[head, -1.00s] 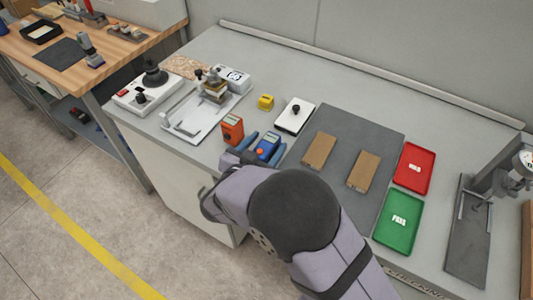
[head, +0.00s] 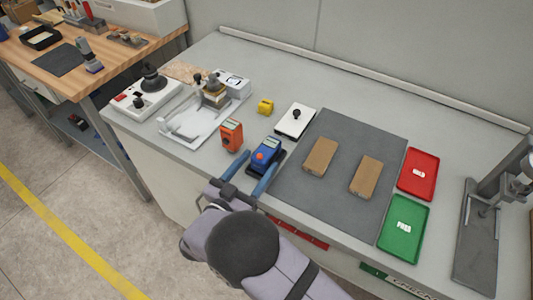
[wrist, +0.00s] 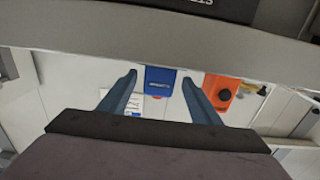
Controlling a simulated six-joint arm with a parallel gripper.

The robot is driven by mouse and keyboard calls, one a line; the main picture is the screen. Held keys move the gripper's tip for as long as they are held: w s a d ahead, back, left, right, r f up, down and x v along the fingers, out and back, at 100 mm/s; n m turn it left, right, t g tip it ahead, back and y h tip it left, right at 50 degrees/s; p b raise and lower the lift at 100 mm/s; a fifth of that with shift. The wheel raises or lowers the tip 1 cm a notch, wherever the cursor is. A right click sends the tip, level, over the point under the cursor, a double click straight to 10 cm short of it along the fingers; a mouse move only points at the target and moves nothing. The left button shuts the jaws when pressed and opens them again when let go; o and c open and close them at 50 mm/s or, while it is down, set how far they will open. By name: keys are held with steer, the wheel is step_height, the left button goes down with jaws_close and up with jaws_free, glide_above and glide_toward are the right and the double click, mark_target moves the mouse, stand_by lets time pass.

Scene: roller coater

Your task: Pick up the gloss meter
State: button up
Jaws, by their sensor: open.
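A blue handheld meter (head: 266,150) with an orange button and a small display stands on a dark base near the front edge of the bench. An orange handheld meter (head: 231,134) stands just left of it. No readable label shows which is the gloss meter. My gripper (head: 256,169) is open and empty, at the front side of the blue meter. In the wrist view the blue meter (wrist: 160,80) shows between the two blue fingers (wrist: 160,92), with a gap on each side. The orange meter (wrist: 221,92) shows right of the right finger there.
A grey mat (head: 350,215) with two brown blocks lies to the right. Red (head: 434,175) and green (head: 383,234) trays are beyond it. A white fixture (head: 173,137) is at left.

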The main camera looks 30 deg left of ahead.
mark_target(266, 153)
steer(key=shift+w+r+p, duration=0.1)
steer(key=shift+w+p, duration=0.2)
steer(key=shift+w, duration=0.05)
steer(key=shift+w+p, duration=1)
steer(key=shift+w, duration=1.25)
steer(key=c, duration=1.4)
